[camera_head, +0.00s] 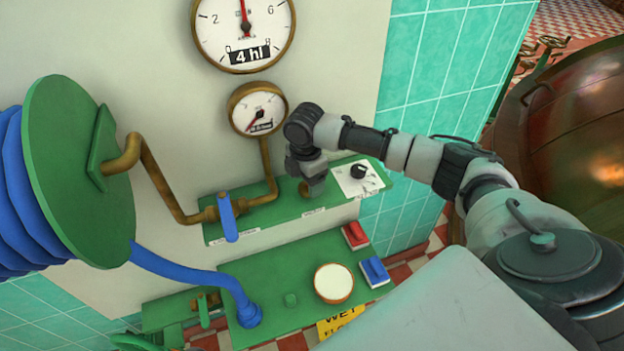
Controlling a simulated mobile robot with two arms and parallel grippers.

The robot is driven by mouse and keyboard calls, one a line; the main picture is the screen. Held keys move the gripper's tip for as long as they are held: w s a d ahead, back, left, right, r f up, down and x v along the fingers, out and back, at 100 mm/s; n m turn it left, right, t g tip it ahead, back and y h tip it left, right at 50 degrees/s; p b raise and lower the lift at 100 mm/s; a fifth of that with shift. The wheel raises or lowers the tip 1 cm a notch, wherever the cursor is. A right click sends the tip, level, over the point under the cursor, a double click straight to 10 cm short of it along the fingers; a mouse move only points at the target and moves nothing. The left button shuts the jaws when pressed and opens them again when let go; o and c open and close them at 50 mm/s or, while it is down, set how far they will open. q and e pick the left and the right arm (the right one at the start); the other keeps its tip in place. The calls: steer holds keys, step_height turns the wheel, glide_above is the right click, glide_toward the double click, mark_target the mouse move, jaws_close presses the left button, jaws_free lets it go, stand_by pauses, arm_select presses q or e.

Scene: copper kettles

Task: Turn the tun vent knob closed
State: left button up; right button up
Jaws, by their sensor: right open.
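A green panel (270,218) juts from the pale wall in the middle of the head view. My right gripper (313,186) points down at this panel from above, just above a small unreadable label. It is open, but its fingers are small and dark here, and whatever is between or under them is hidden. A black knob (358,171) sits on a white marked plate (350,184) just right of the gripper, apart from it. I cannot read which control is the tun vent knob. My left gripper is not in view.
A blue lever (227,217) stands up on the brass pipe left of the gripper. A small gauge (257,108) and a large gauge (243,30) hang above. A copper vessel (570,130) stands at right.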

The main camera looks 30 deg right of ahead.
steer(key=shift+f, duration=1)
steer(key=shift+c, duration=0.2)
